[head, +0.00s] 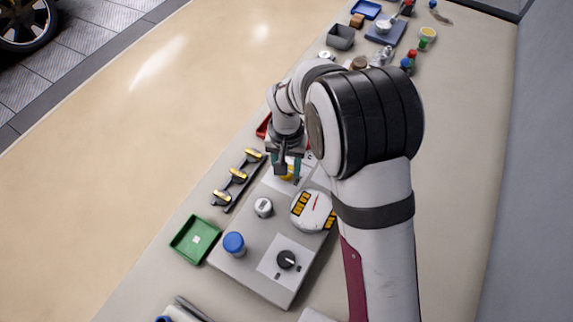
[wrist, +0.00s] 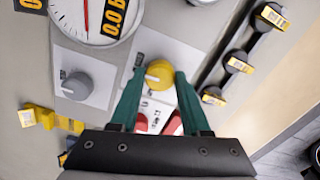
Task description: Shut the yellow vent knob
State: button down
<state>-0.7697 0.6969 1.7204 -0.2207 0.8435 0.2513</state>
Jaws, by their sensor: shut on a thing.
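The yellow vent knob (wrist: 159,75) sits on a white plate on the grey panel (head: 232,262). My gripper (wrist: 154,85) is over it, with one green finger on each side of the knob, shut on it. In the head view the gripper (head: 286,170) points down at the panel and a bit of the yellow knob (head: 287,177) shows between the fingers. The fingers hide part of the knob's sides. The round gauge (head: 312,210) with a red needle and orange displays is beside the knob; its face also shows in the wrist view (wrist: 90,15).
The panel also carries a blue-capped part (head: 234,243), a white cap (head: 263,207) and a black knob (head: 286,259). A green tray (head: 195,239) and a dark rack (head: 236,181) with yellow-labelled pieces stand left of it. Trays and small items lie at the far end.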

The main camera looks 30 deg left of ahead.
jog(key=shift+m, duration=0.5)
jog(key=shift+c, duration=1.9)
grip_release()
jog(key=shift+r, duration=0.15)
notch_tip(320, 180, up, 16)
jog(key=shift+f, duration=0.2)
